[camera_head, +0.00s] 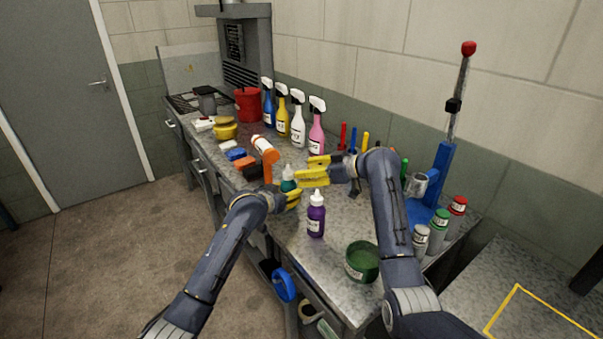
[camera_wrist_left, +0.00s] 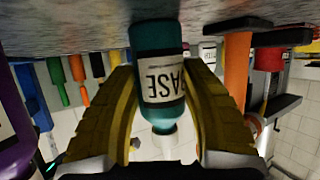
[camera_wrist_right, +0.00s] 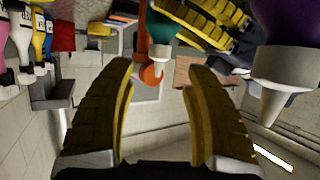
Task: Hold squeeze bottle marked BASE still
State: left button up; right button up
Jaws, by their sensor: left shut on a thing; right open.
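The teal squeeze bottle marked BASE (camera_head: 288,180) stands upright on the workbench. My left gripper (camera_head: 291,199) is shut around it, with its yellow fingers on either side. In the left wrist view the bottle (camera_wrist_left: 158,62) appears upside down between the fingers (camera_wrist_left: 162,95), its BASE label facing the camera. In the head view the gripper hides the bottle's lower part. My right gripper (camera_head: 314,171) is open and empty, above the bench just behind and right of the bottle. The right wrist view shows its parted fingers (camera_wrist_right: 160,75), with part of the teal bottle (camera_wrist_right: 168,27) beyond.
A purple bottle (camera_head: 316,215) stands close to the right of the held bottle. A green tub (camera_head: 362,262) is near the front edge. An orange item (camera_head: 265,150) is at the left, and several spray bottles (camera_head: 298,126) line the wall. A blue lever press (camera_head: 438,180) stands right.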

dwell(0.3)
pick_arm(q)
jog(key=o, duration=1.4)
jog(key=shift+c, duration=0.2)
